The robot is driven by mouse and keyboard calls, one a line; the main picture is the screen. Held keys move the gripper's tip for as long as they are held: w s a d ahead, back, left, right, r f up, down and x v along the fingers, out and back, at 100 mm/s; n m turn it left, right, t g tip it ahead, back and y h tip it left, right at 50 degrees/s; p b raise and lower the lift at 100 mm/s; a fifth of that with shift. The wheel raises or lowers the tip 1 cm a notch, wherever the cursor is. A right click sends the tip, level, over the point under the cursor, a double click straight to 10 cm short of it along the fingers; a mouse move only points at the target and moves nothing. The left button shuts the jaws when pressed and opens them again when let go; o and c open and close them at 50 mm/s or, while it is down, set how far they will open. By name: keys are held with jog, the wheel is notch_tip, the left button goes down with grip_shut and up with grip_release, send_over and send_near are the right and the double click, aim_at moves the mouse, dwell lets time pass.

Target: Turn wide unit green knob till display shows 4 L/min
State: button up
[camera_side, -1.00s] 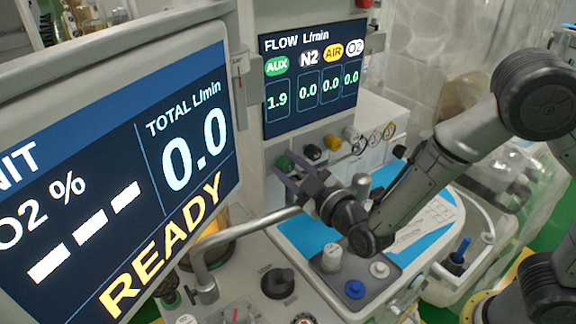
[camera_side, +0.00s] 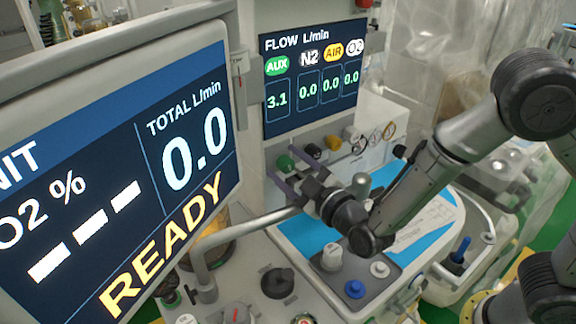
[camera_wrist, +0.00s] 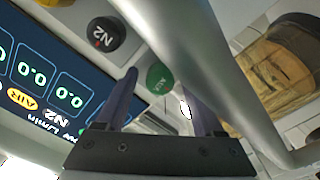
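The green knob (camera_side: 284,163), marked AUX, is on the front panel under the flow display (camera_side: 313,80). The display's AUX box reads 3.1; the N2, AIR and O2 boxes read 0.0. My gripper (camera_side: 287,168) is at the green knob. In the wrist view the green knob (camera_wrist: 160,78) lies between the two purple fingertips of my gripper (camera_wrist: 159,80). The fingers are apart, and a narrow gap seems to show on either side of the knob.
A black N2 knob (camera_wrist: 105,34) sits beside the green one. In the side view a yellow knob (camera_side: 333,143) is further right. A grey pipe (camera_side: 245,231) bends below my gripper and crosses the wrist view. A large monitor (camera_side: 130,170) shows READY and 0.0 total at the left.

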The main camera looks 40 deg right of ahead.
jog(key=s, duration=1.4)
jog(key=shift+w, duration=0.1)
jog(key=w+m, duration=0.3)
jog(key=w, duration=0.1)
jog(key=w+m, duration=0.4)
jog(key=w, duration=0.1)
jog(key=w+m, duration=0.3)
jog(key=w, duration=0.1)
jog(key=shift+w+d+f+m, duration=0.1)
jog(key=shift+w+f+m, duration=0.05)
jog(key=shift+w+m, duration=0.25)
dwell(0.4)
grip_shut()
